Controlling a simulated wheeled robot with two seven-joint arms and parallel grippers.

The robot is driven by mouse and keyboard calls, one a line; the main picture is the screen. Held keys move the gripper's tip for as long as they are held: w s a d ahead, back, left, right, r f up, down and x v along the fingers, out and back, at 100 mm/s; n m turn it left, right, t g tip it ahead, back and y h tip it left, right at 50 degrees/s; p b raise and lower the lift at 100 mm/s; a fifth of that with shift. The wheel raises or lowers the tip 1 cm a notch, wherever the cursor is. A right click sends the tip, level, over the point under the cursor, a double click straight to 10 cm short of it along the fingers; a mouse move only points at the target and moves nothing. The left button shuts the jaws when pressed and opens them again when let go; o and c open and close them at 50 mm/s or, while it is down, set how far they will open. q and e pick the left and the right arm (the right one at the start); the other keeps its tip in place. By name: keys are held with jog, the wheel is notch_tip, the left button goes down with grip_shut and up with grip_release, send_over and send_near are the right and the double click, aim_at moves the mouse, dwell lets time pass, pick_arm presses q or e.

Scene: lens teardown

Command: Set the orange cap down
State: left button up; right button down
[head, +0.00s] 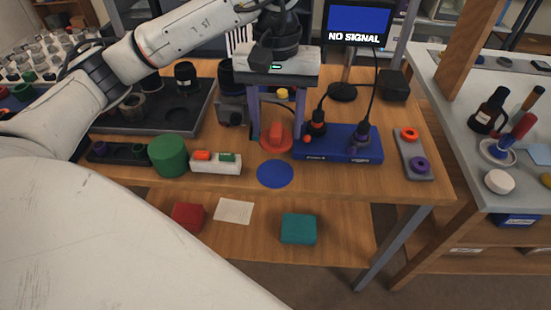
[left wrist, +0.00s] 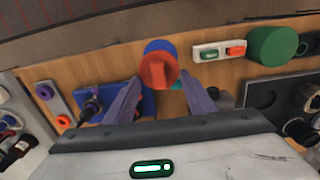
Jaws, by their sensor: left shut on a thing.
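The orange cap (head: 276,137), a round disc with a raised grip bar, is between the purple fingers of my left gripper (head: 275,131), just behind a flat blue disc (head: 275,174) on the table. In the left wrist view the cap (left wrist: 157,72) lies at the fingertips and partly covers the blue disc (left wrist: 159,46). My left gripper is shut on the cap. I cannot tell whether the cap touches the tabletop. My right gripper is not in view.
A blue box (head: 338,144) with dark plugs stands close on the right. A white block with orange and green switches (head: 216,163) and a green cylinder (head: 169,156) stand on the left. The table's front edge is near, with a lower shelf (head: 255,250) beneath.

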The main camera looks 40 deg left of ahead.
pick_arm(q)
send_over(276, 169)
notch_tip(276, 169, down, 6)
jog(key=shift+a+r, duration=0.1)
jog(key=shift+r, duration=0.15)
jog(key=shift+f, duration=2.3)
jog(key=shift+c, duration=0.2)
jog(key=shift+f, duration=0.15)
jog(key=o, duration=1.2)
notch_tip(276, 169, up, 12)
jog(key=shift+r, duration=0.2)
